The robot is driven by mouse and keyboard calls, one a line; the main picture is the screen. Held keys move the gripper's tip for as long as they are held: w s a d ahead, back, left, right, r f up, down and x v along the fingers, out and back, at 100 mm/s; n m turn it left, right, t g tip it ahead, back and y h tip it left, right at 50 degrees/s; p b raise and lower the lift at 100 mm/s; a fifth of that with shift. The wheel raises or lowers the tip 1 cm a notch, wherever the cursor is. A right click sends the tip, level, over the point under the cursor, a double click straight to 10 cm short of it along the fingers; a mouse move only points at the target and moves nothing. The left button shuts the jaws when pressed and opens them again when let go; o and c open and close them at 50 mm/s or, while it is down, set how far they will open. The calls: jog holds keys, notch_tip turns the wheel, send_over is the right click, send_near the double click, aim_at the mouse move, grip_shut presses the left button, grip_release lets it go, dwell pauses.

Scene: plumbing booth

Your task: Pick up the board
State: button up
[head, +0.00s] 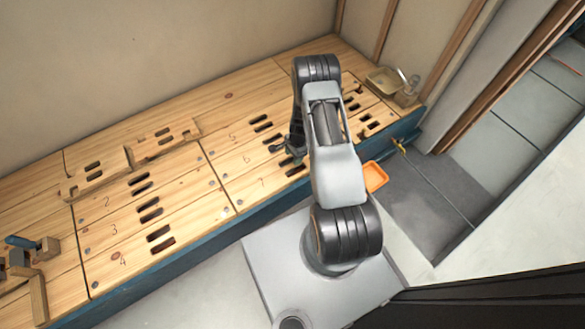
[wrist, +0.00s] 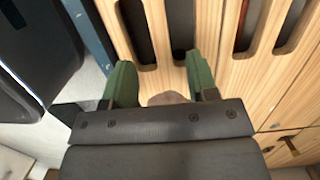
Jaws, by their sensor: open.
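A pale wooden board (head: 92,176) with a raised, notched edge seems to lie across the back of the slotted bench, left of the middle. It is hard to tell from the bench top, and I cannot tell whether it is one piece. My gripper (head: 285,147) is low over the right half of the bench, well right of that board and partly hidden by my arm. In the wrist view its green fingers (wrist: 159,66) are apart, above the slotted wood. A small brown rounded thing (wrist: 168,98) shows between them; I cannot tell what it is.
The bench (head: 205,200) has numbered pairs of slots and a blue front edge. A wooden tray (head: 378,79) stands at its right end. An orange tray (head: 375,177) is beside my arm. A blue-handled tool (head: 20,242) lies at far left. Walls stand behind.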

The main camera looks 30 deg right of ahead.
aim_at(292, 166)
jog(key=shift+a+f+b, duration=0.2)
jog(key=shift+f+b, duration=0.6)
jog(key=shift+f, duration=0.9)
jog(key=shift+a+f+b, duration=0.15)
jog(key=shift+f+b, duration=0.65)
jog(key=shift+f, duration=0.85)
jog(key=shift+c, duration=0.2)
grip_shut()
jog(key=shift+r, duration=0.1)
